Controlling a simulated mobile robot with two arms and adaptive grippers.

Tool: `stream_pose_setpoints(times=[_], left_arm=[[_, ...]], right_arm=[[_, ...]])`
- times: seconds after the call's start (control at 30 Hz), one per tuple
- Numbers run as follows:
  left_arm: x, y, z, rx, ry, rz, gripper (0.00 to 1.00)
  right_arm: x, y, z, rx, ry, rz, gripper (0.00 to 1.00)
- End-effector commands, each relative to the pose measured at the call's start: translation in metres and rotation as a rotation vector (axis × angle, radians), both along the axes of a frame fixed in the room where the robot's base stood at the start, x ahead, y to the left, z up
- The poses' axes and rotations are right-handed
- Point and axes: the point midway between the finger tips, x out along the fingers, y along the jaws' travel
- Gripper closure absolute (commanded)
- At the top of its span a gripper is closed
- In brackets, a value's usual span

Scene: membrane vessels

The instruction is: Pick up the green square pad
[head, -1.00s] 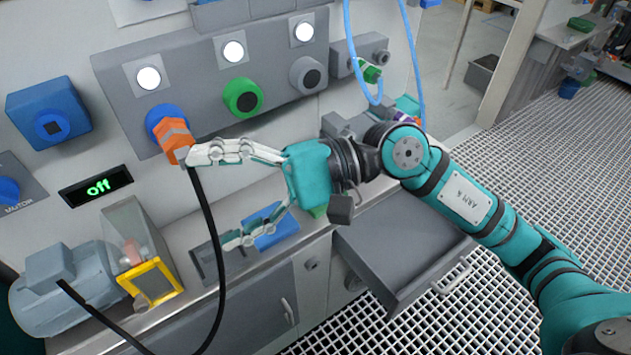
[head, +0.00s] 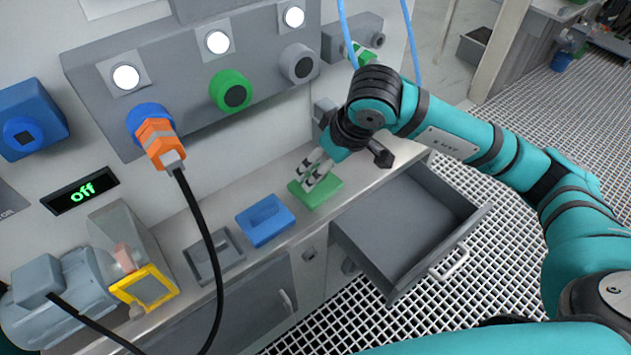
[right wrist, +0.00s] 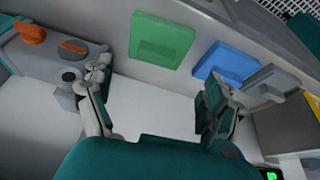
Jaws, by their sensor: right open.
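The green square pad (head: 318,191) lies on the grey counter, to the right of a blue pad, behind the open drawer. My right gripper (head: 316,171) is above and just behind it in the head view, and its fingers hide part of the pad's back edge. My left gripper is in neither view.
The blue pad (head: 265,220) and a grey pad (head: 213,258) lie left of the green one. An open empty drawer (head: 403,231) juts out in front. An orange plug (head: 160,143) sits in the blue socket, its black cable hanging over the counter.

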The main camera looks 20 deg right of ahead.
Motion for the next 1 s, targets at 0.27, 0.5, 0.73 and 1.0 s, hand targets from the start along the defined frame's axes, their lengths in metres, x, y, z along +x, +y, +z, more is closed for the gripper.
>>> stream_pose_setpoints(times=[0.27, 0.5, 0.73, 1.0], left_arm=[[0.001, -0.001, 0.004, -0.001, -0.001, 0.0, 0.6], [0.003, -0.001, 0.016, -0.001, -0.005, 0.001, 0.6], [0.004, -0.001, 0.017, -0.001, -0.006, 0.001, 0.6], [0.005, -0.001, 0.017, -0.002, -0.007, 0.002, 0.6]], right_arm=[[0.009, 0.005, -0.025, 0.002, 0.001, 0.0, 0.12], [0.023, 0.006, -0.052, 0.003, 0.006, -0.002, 0.12], [0.031, 0.009, -0.072, 0.003, 0.002, -0.001, 0.12], [0.031, 0.009, -0.072, 0.002, 0.0, 0.0, 0.21]])
